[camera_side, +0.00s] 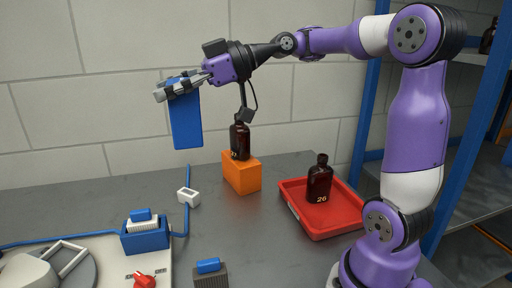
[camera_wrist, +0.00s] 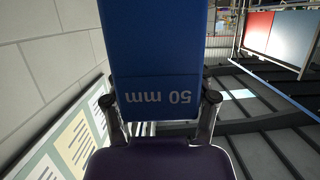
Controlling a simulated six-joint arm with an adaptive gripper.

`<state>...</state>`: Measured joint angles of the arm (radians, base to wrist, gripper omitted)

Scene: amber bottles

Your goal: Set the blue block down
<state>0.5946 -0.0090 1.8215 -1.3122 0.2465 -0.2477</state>
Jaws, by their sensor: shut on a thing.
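My gripper (camera_side: 180,87) is shut on the blue block (camera_side: 187,122) and holds it up in the air, well above the grey table, near the wall. In the side view the block hangs below the fingers, long side roughly upright. In the wrist view the block (camera_wrist: 156,50) fills the upper middle, with "50 mm" printed on it upside down. The fingertips (camera_wrist: 166,100) show on either side of its near end.
An amber bottle (camera_side: 240,140) stands on an orange block (camera_side: 242,174). Another bottle, marked 26 (camera_side: 319,182), stands in a red tray (camera_side: 341,224). A blue-and-white device (camera_side: 145,234) sits front left. Grey table (camera_side: 221,220) is bare between these.

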